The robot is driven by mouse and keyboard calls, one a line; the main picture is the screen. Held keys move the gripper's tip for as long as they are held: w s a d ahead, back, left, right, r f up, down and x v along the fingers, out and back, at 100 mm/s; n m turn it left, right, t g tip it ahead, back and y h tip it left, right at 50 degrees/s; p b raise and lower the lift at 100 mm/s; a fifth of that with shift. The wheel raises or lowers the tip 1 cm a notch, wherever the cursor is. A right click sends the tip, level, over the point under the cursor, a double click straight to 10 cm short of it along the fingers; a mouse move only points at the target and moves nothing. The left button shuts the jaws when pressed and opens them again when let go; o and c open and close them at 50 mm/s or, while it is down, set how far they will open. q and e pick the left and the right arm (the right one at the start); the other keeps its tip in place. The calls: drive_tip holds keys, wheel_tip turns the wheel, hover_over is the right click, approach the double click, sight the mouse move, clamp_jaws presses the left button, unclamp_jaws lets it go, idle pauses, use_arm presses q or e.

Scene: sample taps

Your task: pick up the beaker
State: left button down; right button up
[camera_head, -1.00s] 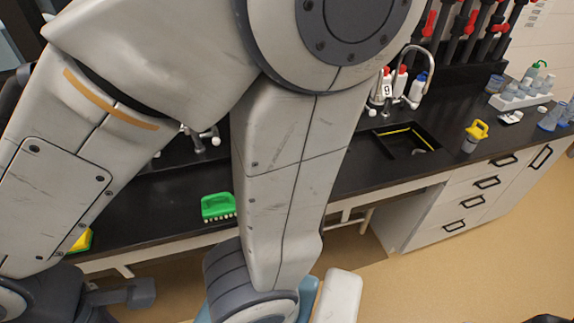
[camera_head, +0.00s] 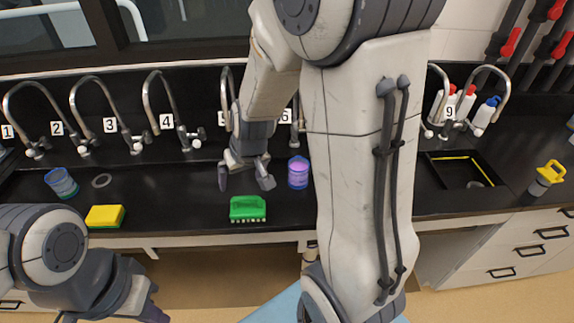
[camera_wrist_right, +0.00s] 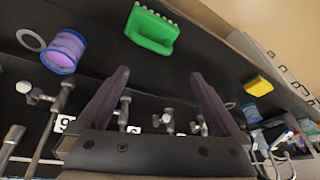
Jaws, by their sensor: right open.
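A clear beaker with purple contents and a blue rim (camera_head: 298,172) stands on the black bench below tap 6. It also shows at the upper left of the right wrist view (camera_wrist_right: 64,50). A second, blue-teal beaker (camera_head: 61,183) stands at the bench's left, below taps 1 and 2. My right gripper (camera_head: 246,184) is open and empty over the bench, just left of the purple beaker and apart from it. Its two fingers show in the right wrist view (camera_wrist_right: 158,85) with nothing between them. My left gripper (camera_head: 148,303) is low at the left, partly cut off; its jaws are unclear.
A green brush (camera_head: 248,208) lies at the front edge, close to my right gripper. A yellow-green sponge (camera_head: 105,216) lies farther left. A grey ring (camera_head: 102,181) lies behind it. Numbered taps line the back. A black sink (camera_head: 462,170) is at the right.

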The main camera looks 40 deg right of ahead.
drive_tip(key=w+d+f+m+h, duration=0.1)
drive_tip(key=d+f+m+h, duration=0.1)
drive_tip(key=d, duration=0.7)
drive_tip(key=w+d+f+m+h, duration=0.1)
drive_tip(key=d+f+m, duration=0.15)
drive_tip(key=d, duration=0.65)
drive_tip(key=b, duration=0.3)
approach(299, 166)
drive_tip(key=shift+s+a+f+m+t, duration=0.25)
drive_tip(key=shift+s+a+f+t, duration=0.15)
drive_tip(key=shift+s+a+f, duration=0.35)
drive_tip(key=x, duration=0.6)
drive_tip(key=shift+w+d+r+p, duration=0.15)
drive_tip(key=shift+d+r+p, duration=0.1)
drive_tip(key=shift+p, duration=0.1)
drive_tip(key=c, duration=1.5)
clamp_jaws()
